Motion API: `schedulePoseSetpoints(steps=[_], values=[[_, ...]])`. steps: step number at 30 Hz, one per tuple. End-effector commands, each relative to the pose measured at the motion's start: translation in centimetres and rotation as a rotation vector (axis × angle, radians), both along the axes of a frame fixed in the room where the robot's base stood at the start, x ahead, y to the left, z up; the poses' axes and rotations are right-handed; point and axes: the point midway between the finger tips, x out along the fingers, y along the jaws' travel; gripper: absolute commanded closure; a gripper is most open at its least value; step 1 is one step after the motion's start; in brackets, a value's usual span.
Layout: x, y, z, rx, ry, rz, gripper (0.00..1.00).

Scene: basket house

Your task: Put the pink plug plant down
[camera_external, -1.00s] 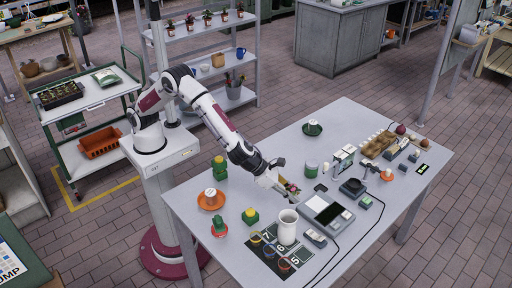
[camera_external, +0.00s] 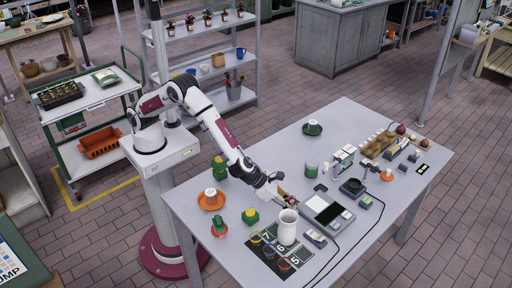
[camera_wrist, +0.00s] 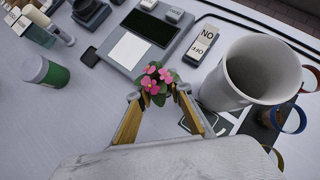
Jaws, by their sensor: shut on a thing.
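The pink plug plant (camera_wrist: 156,82) has pink flowers over green leaves and shows between my fingertips in the wrist view. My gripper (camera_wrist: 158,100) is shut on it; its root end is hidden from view. In the external view my gripper (camera_external: 283,196) is low over the table, just behind the white cylinder. I cannot tell whether the plant touches the table. The plant shows there as a small pinkish spot (camera_external: 290,199).
A tall white cylinder (camera_wrist: 262,75) stands close to the right of my gripper. Beyond the plant lies a grey device with a white pad (camera_wrist: 131,50). A green-and-white pot (camera_wrist: 45,72) is at left. A dark numbered mat (camera_external: 262,262) with coloured rings lies in front.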

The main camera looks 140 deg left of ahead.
Motion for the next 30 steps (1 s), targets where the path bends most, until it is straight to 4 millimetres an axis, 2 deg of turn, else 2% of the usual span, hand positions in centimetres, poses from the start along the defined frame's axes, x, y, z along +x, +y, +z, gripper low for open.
schedulePoseSetpoints(steps=[5, 16, 30], values=[[0.0, 0.0, -0.4, 0.001, 0.001, -0.001, 0.95], [0.0, 0.0, -3.5, 0.0, 0.002, -0.001, 0.95], [0.0, 0.0, -3.9, -0.001, 0.001, 0.0, 0.95]])
